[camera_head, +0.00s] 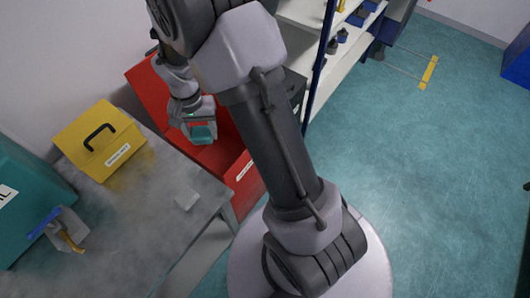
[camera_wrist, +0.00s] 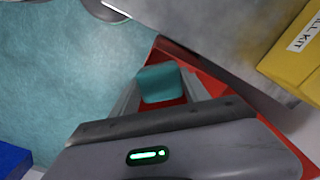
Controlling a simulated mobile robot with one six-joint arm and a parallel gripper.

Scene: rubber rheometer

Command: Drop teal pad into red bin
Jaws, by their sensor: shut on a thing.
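A small teal pad (camera_head: 201,133) is held between the fingers of my gripper (camera_head: 200,124). The pad also shows in the wrist view (camera_wrist: 160,84), with a finger on each side of it. The red bin (camera_head: 243,170) stands beside the grey table, partly hidden by my arm. In the head view the pad appears over the red bin. In the wrist view red parts of the bin (camera_wrist: 205,88) show beyond and beside the pad. The exact height of the pad above the bin is hard to tell.
A teal box (camera_head: 25,190) stands at the left. A shelf (camera_head: 305,14) stands behind my arm. Open floor (camera_head: 430,170) lies to the right.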

